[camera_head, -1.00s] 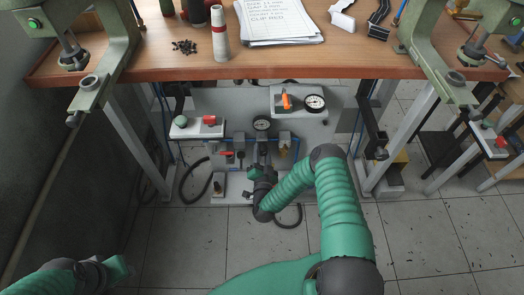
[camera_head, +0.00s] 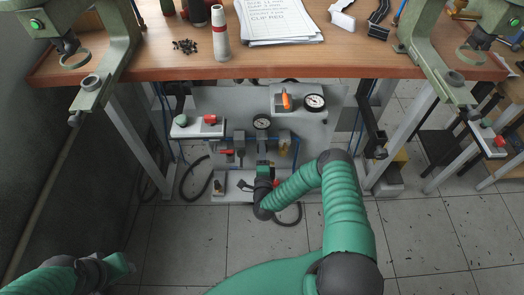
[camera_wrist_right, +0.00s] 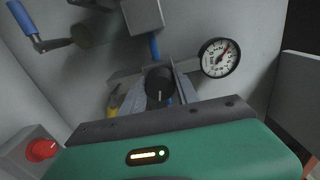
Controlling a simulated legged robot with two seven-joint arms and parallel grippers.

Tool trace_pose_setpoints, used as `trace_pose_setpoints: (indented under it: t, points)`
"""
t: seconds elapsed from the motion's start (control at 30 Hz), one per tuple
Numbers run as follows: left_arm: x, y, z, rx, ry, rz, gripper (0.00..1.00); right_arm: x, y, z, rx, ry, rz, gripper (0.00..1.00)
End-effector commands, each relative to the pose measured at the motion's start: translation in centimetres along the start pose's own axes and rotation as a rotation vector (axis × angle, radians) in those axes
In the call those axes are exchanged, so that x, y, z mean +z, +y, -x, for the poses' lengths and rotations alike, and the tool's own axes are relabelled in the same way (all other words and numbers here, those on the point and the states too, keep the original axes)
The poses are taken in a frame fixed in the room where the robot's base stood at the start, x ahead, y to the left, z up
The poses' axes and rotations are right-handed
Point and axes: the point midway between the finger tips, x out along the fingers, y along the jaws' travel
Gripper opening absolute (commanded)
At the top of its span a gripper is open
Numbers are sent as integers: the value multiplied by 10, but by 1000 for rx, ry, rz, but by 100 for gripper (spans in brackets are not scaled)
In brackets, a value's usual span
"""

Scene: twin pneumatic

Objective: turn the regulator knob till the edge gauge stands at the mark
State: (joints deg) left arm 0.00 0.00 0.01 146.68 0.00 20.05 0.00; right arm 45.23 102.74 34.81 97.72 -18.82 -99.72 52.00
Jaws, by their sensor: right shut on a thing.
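The dark round regulator knob (camera_wrist_right: 160,84) sits between the two fingers of my right gripper (camera_wrist_right: 159,94) in the right wrist view, and the gripper is shut on it. A round white-faced gauge (camera_wrist_right: 220,58) with a dark needle stands right of the knob there. In the head view my right gripper (camera_head: 263,163) is low at the fittings under the table, and its grip is too small to see. Two gauges show there, one on the middle fittings (camera_head: 262,122) and one on the upper panel (camera_head: 314,102). My left gripper (camera_head: 122,266) is at the lower left, its jaws unclear.
The wooden table (camera_head: 300,66) overhangs the fittings. A red knob (camera_head: 210,119) sits on a left box, and an orange lever (camera_head: 286,101) on the upper panel. The wrist view shows a blue-handled crank (camera_wrist_right: 20,18) and a red knob (camera_wrist_right: 41,150).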

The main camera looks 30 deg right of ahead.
Motion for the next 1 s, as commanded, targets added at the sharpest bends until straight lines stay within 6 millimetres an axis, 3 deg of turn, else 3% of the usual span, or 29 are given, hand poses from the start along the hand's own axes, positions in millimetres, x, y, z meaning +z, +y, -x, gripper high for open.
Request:
trace_pose_setpoints:
  t: [0.4,0.97,1.0]
  points:
    - [1,0,-3,0,0,0,36,-1,4,2,10,1,-208,0]
    - [1,0,-3,0,0,0,36,0,5,2,12,0,-240,0]
    - [1,0,-3,0,0,0,36,0,5,2,12,1,-239,39]
